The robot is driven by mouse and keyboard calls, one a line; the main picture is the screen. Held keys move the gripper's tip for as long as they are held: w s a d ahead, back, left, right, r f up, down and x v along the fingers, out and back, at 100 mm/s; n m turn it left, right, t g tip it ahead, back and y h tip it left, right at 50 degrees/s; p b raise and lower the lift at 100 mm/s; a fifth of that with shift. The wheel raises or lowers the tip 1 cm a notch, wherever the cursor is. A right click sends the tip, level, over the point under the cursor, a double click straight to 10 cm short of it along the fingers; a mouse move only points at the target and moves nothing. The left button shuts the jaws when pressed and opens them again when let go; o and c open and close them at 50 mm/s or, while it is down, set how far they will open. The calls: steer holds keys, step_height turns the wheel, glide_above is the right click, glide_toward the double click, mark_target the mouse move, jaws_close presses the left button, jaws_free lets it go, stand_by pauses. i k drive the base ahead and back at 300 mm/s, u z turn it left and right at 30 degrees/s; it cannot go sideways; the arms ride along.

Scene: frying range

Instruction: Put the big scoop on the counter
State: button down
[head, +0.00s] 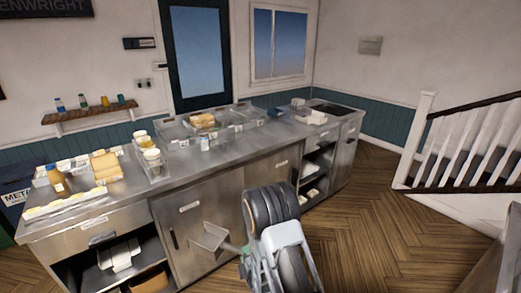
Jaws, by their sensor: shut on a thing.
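The big scoop (209,238) is a grey metal scoop in front of the counter's cabinet doors in the head view, below the level of the worktop. My gripper (243,254) is at its right end, shut on its handle. The fingers are small in the picture and partly hidden by my arm. The long steel counter (222,161) runs from the lower left to the back right. The scoop appears apart from the worktop.
Bottles and food trays (62,203) crowd the counter's left end. Clear bins (172,131) line its back. The front strip of the worktop is bare in the middle. Open shelves (315,170) are below. A staircase (460,150) stands right; wooden floor (360,220) is free between.

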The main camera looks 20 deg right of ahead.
mark_target(265, 137)
steer(key=z, duration=0.4)
steer(key=k, duration=0.85)
steer(key=z, duration=1.2)
steer(key=i, duration=1.6)
steer(key=u, duration=0.3)
